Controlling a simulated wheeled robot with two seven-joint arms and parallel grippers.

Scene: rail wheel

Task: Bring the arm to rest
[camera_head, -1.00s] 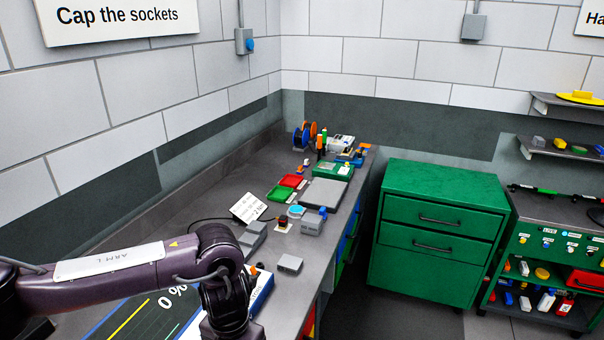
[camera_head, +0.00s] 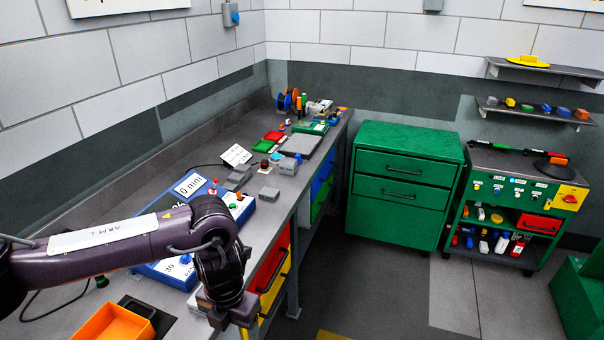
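My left arm (camera_head: 110,240), purple-brown with a white label, comes in from the left in the head view and bends down at the wrist. Its gripper end (camera_head: 230,308) points down over the front edge of the workbench (camera_head: 150,195). The fingertips do not show clearly, so I cannot tell whether it is open or shut. No held object is visible. My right arm and gripper are not in view.
A blue device (camera_head: 165,272) lies on the bench behind the arm. An orange tray (camera_head: 112,322) is at the lower left. A green drawer cabinet (camera_head: 405,190) and a tool cart (camera_head: 515,205) stand to the right. The floor (camera_head: 375,285) between is clear.

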